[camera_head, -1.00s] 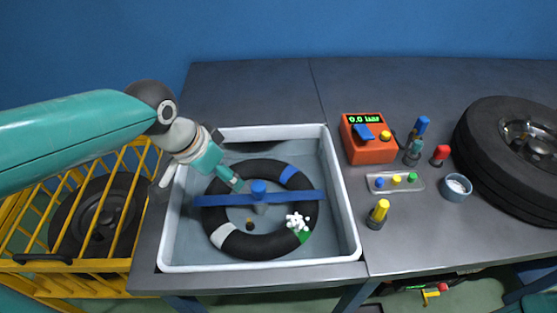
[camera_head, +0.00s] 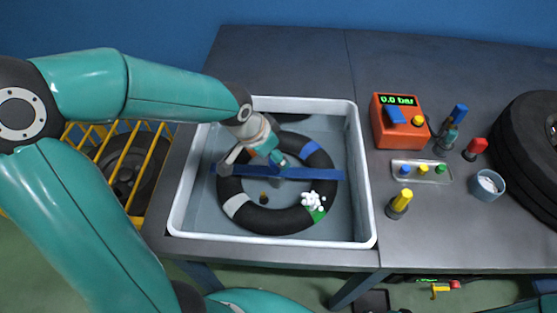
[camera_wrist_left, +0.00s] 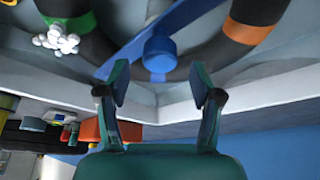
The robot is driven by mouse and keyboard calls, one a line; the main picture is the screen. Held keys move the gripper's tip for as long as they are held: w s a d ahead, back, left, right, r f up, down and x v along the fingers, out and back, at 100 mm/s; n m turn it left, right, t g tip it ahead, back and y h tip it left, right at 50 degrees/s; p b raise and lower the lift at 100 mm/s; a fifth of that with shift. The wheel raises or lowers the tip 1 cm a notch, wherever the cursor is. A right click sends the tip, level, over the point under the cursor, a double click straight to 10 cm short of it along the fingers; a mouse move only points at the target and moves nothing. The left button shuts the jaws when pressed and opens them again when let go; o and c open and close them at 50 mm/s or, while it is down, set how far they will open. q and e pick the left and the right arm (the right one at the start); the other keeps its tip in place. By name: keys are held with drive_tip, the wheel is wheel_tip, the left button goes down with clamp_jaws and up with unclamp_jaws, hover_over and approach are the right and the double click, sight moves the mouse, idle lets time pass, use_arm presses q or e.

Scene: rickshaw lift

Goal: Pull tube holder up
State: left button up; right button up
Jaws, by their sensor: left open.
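The tube holder is a blue bar (camera_head: 315,174) lying across the black inner tube (camera_head: 275,221) in a white-rimmed water tray (camera_head: 368,205). Its blue knob (camera_wrist_left: 159,52) shows in the left wrist view, ahead of and between the finger lines; in the head view my gripper hides it. My left gripper (camera_head: 277,164) is over the middle of the bar, pointing down. In the left wrist view its fingers (camera_wrist_left: 160,84) are spread with nothing between the tips. White bubbles (camera_head: 312,201) sit on the tube beside its green patch. My right gripper is out of view.
Right of the tray stand an orange gauge box (camera_head: 397,122) reading 0.0 bar, a small plug tray (camera_head: 421,171), a yellow-topped tool (camera_head: 400,203) and a grey cup (camera_head: 487,186). A large tyre (camera_head: 525,140) lies at the far right. A yellow cage (camera_head: 140,170) is at the left.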

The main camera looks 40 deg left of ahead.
sight(277, 174)
use_arm(q)
drive_tip(key=shift+x, duration=1.85)
drive_tip(key=shift+w, duration=0.1)
clamp_jaws()
